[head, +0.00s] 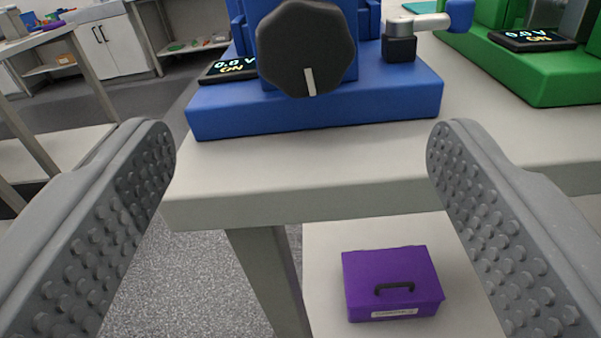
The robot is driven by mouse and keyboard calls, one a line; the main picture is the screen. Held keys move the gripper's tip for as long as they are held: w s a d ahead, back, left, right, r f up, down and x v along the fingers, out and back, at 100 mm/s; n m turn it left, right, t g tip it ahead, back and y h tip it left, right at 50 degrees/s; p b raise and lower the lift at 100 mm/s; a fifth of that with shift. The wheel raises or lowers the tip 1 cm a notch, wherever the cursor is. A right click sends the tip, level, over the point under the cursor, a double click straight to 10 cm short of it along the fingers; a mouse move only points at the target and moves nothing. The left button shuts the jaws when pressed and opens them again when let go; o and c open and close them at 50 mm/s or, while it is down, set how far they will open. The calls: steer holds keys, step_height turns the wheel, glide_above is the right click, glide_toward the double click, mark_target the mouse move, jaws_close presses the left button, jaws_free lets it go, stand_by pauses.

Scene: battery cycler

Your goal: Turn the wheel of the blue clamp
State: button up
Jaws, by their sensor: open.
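The blue clamp (316,116) stands on the table top at the upper middle of the head view. Its wheel (306,50) is a black, many-sided knob facing me, with a light pointer mark near its lower edge. The top of the clamp is cut off by the picture edge. A small display (230,67) to the left of the wheel reads 0.0 V and ON. My gripper (301,165) is open and empty, with its studded fingers wide apart. The fingers are lower in the picture than the wheel, to either side of it, and do not touch it.
A green clamp (560,75) with its own display stands at the right on the same table (400,165). A light handle with a blue end (460,14) sticks out at the blue clamp's right. A purple box (392,272) lies on the lower shelf. Grey floor is open at left.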

steer(key=shift+s+f+b, duration=0.1)
steer(key=shift+s+b, duration=0.6)
steer(key=shift+s, duration=0.2)
stand_by(0.8)
steer(key=w+d+r+n+g+y+p, duration=0.1)
steer(key=w+d+r+y+p, duration=0.1)
steer(key=r, duration=1.1)
steer(key=w+d+r+y+p, duration=0.2)
steer(key=r, duration=1)
steer(key=s+d+r+h+p, duration=0.1)
steer(key=s+d+r, duration=0.3)
steer(key=r, duration=0.3)
steer(key=s+d+r+g+h+p, duration=0.1)
steer(key=s+d+r, duration=0.3)
steer(key=d+r, duration=0.2)
steer(key=s+d+r+h+p, duration=0.1)
steer(key=s+d+r+p, duration=0.1)
steer(key=s+d+r, duration=0.3)
step_height(320, 180, up, 3)
steer(key=shift+d+n+g, duration=0.3)
steer(key=shift+d+n, duration=0.1)
steer(key=shift+d, duration=0.15)
